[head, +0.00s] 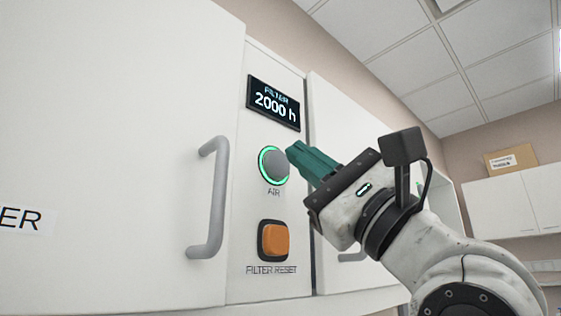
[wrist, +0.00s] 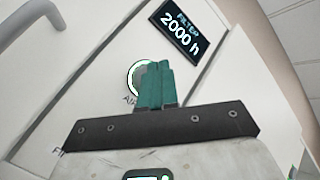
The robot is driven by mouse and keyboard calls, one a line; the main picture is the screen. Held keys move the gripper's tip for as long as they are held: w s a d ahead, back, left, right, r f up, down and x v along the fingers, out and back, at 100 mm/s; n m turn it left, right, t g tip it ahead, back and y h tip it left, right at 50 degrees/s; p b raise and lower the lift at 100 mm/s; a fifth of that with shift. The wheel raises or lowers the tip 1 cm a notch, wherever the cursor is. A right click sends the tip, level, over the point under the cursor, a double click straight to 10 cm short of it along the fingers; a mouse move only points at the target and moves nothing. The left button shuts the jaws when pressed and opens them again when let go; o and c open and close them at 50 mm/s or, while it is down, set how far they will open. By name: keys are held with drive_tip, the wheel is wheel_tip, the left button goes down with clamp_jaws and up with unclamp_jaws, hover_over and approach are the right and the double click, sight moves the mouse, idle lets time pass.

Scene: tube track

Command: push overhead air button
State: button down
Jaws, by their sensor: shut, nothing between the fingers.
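The round grey AIR button (head: 273,165) has a lit green ring and sits on a white panel between two cabinet doors. In the wrist view the AIR button (wrist: 134,76) is partly hidden behind my fingers. My gripper (head: 294,152) is shut and empty, its teal fingers pressed together. In the head view the fingertips are just right of the button and a little above its middle. In the wrist view the gripper (wrist: 154,66) overlaps the button's right side. I cannot tell whether the tips touch it.
A display (head: 273,103) reading "FILTER 2000 h" is above the button. An orange FILTER RESET button (head: 274,241) is below it. A grey door handle (head: 211,198) sticks out at left. A cardboard box (head: 511,161) stands on far cabinets at right.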

drive_tip(key=shift+w+a, duration=0.1)
drive_tip(key=shift+a, duration=0.05)
drive_tip(key=shift+w+a, duration=0.15)
drive_tip(key=shift+w, duration=0.05)
drive_tip(key=shift+w+a, duration=0.35)
drive_tip(key=shift+a, duration=0.05)
idle(0.8)
drive_tip(key=shift+d, duration=0.1)
drive_tip(key=shift+s+d, duration=0.6)
drive_tip(key=shift+s, duration=0.1)
drive_tip(key=s+d, duration=0.4)
drive_tip(key=shift+d, duration=0.15)
idle(0.5)
drive_tip(key=shift+s, duration=0.1)
idle(0.3)
